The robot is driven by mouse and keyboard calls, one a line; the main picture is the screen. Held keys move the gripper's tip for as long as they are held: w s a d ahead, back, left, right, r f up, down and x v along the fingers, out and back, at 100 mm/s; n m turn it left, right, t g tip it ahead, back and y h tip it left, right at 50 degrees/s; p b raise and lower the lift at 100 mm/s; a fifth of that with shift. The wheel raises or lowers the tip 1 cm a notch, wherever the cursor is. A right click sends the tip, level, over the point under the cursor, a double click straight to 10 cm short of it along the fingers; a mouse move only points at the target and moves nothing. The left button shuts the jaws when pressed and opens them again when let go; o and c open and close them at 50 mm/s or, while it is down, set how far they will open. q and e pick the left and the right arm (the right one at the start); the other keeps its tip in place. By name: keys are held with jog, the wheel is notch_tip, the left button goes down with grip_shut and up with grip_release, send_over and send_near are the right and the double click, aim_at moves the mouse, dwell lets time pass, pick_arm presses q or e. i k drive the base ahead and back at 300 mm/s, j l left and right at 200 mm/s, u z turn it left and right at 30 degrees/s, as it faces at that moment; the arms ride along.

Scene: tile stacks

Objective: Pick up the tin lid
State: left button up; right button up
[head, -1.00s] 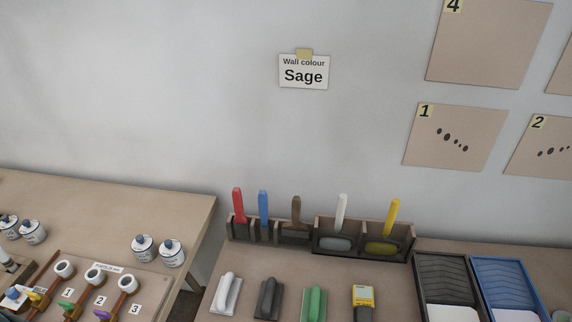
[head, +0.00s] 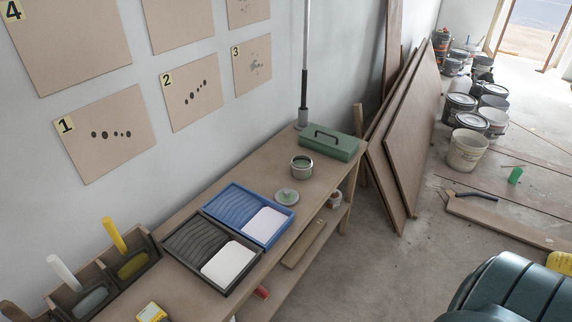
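The tin lid (head: 287,197) is a small round grey-green disc with a raised middle. It lies on the bench (head: 248,184) in the head view, close to the far corner of the blue tray (head: 270,198). An open round tin (head: 302,165) with a pale rim and green inside stands just beyond the lid, apart from it. Neither of my grippers shows in this view.
A green toolbox (head: 331,143) stands at the bench's far end, near a dark upright pole (head: 304,88). A black tray (head: 204,250) adjoins the blue one. Wooden boards (head: 411,135) lean beyond the bench.

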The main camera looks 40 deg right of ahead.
aim_at(286, 197)
jog(key=z, duration=1.2)
